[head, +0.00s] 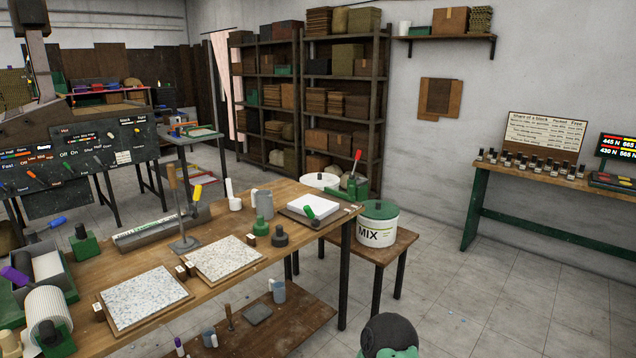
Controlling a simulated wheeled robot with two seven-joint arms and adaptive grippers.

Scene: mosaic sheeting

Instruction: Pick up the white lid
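A white, round, shallow disc (319,180), which looks like the white lid, lies flat near the far right end of the long wooden workbench (243,196). A white block-like stack (312,208) and a green lever tool with a red handle (354,180) are close by it. I cannot tell whether the disc touches the lever tool. A white bucket marked MIX (376,232) with a green top (379,209) stands on a lower side table.
Two speckled sheets on boards (145,297) lie on the bench front. A rod stand (184,243), grey jug (264,204) and dark knobbed weight (280,237) stand among them. A lower shelf (290,318) holds small tools. The floor at right (500,300) is clear.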

